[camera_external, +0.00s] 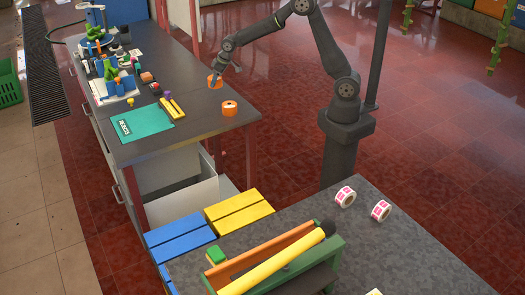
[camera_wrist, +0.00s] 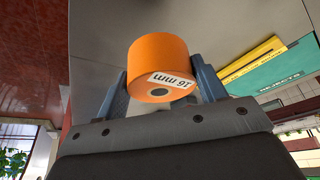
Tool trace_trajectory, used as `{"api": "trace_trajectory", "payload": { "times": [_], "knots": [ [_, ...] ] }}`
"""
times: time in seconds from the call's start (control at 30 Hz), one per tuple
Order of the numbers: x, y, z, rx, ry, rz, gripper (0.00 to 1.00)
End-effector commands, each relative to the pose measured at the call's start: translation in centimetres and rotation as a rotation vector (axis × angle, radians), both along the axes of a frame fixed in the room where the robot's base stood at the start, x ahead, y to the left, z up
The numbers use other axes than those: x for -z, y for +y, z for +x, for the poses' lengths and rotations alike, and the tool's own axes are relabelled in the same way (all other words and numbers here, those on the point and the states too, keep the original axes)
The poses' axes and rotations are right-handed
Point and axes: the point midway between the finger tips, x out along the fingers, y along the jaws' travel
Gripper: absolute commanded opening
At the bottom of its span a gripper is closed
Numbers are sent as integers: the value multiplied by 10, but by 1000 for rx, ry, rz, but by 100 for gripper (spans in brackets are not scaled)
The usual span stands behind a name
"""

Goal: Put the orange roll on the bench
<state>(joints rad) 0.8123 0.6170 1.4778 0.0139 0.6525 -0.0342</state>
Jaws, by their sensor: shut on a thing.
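An orange roll (camera_external: 214,83) is between the fingers of my gripper (camera_external: 217,76), at the right side of the grey bench (camera_external: 185,88) in the external view. In the wrist view the same orange roll (camera_wrist: 158,62), marked "16 mm", sits between the two blue-grey fingers of my gripper (camera_wrist: 160,78), which is shut on it. I cannot tell whether the held roll touches the bench top or hangs just above it. A second orange roll (camera_external: 229,108) stands on the bench near its front right corner, apart from the held one.
A teal mat (camera_external: 142,123), a yellow block piece (camera_external: 172,107) and small coloured parts lie left on the bench. A nearer dark table (camera_external: 400,250) holds two white-and-pink rolls (camera_external: 345,196) and a yellow tube (camera_external: 275,268). Bare bench top surrounds the second orange roll.

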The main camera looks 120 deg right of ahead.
Motion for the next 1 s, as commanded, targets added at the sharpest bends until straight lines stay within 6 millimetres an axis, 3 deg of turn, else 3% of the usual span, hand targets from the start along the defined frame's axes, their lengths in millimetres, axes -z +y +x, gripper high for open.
{"api": "trace_trajectory", "payload": {
  "times": [0.1,0.23,0.37,0.6,1.0],
  "knots": [
    [13,6,20,-3,2,0,38],
    [19,9,31,0,0,0,38],
    [26,9,32,0,1,1,38],
    [59,10,32,0,2,1,38],
    [64,9,32,0,1,1,38]
  ]
}}
